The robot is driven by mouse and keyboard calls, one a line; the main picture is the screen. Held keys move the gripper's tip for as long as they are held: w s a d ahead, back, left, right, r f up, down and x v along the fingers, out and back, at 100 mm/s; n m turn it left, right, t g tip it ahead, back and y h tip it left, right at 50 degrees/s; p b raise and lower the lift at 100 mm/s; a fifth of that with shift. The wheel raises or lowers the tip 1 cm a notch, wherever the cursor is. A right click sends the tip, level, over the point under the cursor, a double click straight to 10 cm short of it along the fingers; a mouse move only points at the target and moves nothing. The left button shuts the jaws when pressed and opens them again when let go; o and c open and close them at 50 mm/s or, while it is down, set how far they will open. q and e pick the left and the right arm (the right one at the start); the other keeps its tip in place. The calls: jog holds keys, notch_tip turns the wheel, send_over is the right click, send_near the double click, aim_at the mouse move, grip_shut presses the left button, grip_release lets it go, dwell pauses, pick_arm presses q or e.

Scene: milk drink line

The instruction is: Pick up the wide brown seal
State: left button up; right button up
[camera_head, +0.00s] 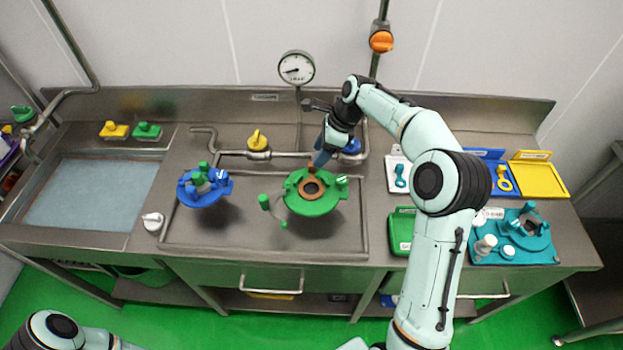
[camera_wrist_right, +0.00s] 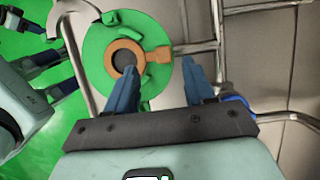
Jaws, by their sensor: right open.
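The wide brown seal (camera_head: 312,197) is a flat ring with a short tab, lying on a round green part (camera_head: 326,206) on the steel counter. In the right wrist view the seal (camera_wrist_right: 109,56) surrounds a dark hole, and its tab points right. My right gripper (camera_head: 316,161) is just behind the seal, fingers pointing down toward the tab. In the right wrist view its blue fingers (camera_wrist_right: 160,68) are apart, with the tab showing between them and nothing held. Parts of my left arm (camera_head: 60,328) show at lower left. Dark blue finger-like parts at the wrist view's left edge are unclear.
A blue round part (camera_head: 205,190) stands to the left. A teal tray (camera_head: 545,255) with several parts is at right, beside a green box (camera_head: 402,231). Pipes with a yellow valve (camera_head: 257,140) run behind. A sink (camera_head: 92,196) is at far left.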

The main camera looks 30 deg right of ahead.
aim_at(312, 180)
jog(key=x, duration=0.5)
jog(key=shift+w+f, duration=0.15)
jog(key=shift+w, duration=0.2)
grip_shut()
